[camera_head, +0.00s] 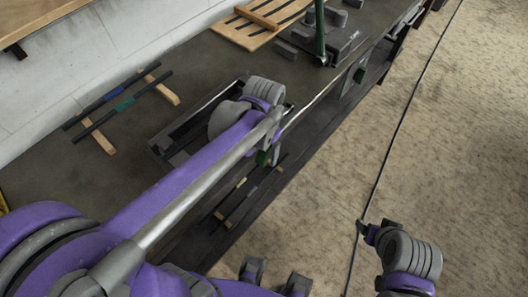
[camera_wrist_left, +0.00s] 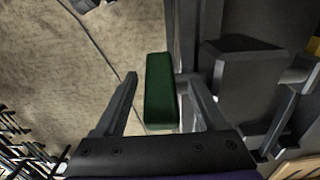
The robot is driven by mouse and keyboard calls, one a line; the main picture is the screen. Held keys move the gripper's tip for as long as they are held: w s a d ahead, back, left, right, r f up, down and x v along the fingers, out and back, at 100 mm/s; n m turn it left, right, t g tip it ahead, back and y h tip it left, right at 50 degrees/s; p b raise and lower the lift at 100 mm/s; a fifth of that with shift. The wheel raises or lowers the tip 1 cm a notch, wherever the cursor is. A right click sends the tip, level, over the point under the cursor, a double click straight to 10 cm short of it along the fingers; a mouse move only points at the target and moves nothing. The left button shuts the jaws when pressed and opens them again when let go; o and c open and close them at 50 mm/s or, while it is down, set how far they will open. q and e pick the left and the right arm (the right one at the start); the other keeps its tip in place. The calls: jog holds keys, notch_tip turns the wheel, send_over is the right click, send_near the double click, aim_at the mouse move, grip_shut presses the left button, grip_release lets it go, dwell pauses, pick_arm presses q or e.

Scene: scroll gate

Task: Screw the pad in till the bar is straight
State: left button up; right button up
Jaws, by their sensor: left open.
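A green pad (camera_wrist_left: 160,92) stands between the fingers of my left gripper (camera_wrist_left: 163,88) in the left wrist view. The fingers are open, one on each side of it; the left one is clearly apart, and I cannot tell if the right one touches it. In the head view my left gripper (camera_head: 268,148) is at the bench's front edge, with the green pad (camera_head: 263,158) partly hidden by it. A thin pale bar (camera_head: 312,102) runs from there up and right along the edge. My right gripper (camera_head: 370,229) hangs over the floor, away from the bench; its opening is unclear.
A green post (camera_head: 320,35) stands on a dark block at the back. Two dark rods (camera_head: 122,105) lie on wooden strips at left. A slatted wooden board (camera_head: 262,22) lies behind.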

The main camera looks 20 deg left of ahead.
pick_arm(q)
jog(key=shift+f, duration=0.45)
jog(key=shift+c, duration=0.3)
grip_shut()
jog(key=g+y+b, duration=0.1)
jog(key=g+b, duration=0.1)
jog(key=g, duration=0.2)
jog(key=shift+y, duration=0.3)
jog(key=shift+s+a+r+g+y+b, duration=0.1)
jog(key=shift+g+y+b, duration=0.1)
jog(key=shift+g+b, duration=0.4)
jog(key=shift+s+r+g+y+b, duration=0.1)
jog(key=shift+g+y+b, duration=0.1)
jog(key=shift+g+b, duration=0.35)
jog(key=shift+g, duration=0.25)
